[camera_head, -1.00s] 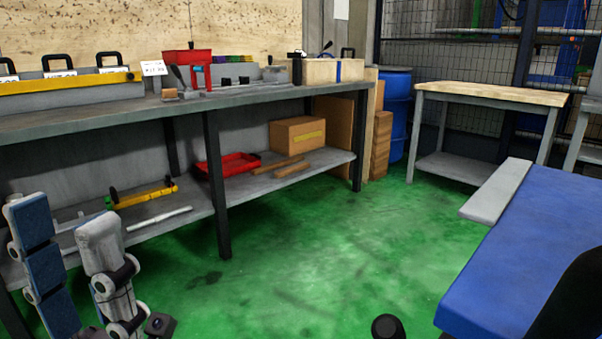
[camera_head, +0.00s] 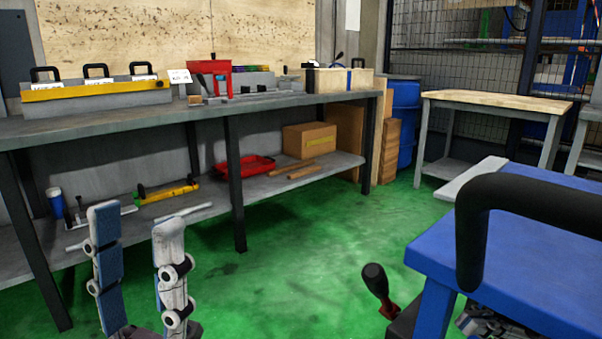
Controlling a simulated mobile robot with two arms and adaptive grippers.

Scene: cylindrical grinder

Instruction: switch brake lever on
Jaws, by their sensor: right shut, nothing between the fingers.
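A lever with a black knob (camera_head: 374,280) and a red lower part stands low in front of the blue surface, on a dark base. It leans up and to the left. It looks like the brake lever, but no label shows. My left gripper (camera_head: 138,230) is at the lower left, its two fingers upright and apart with blue pads, and empty. It is well to the left of the lever. Grey and black links, which look like my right gripper (camera_head: 485,322), show at the bottom right, under the blue surface's edge and right of the lever. Their fingertips are partly hidden.
A blue surface (camera_head: 540,235) fills the right, with a thick black bar handle (camera_head: 470,240) in front. A long grey workbench (camera_head: 120,117) with tools and a lower shelf runs along the left. Green floor (camera_head: 300,255) is clear between. A wooden-topped table (camera_head: 500,102) stands behind.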

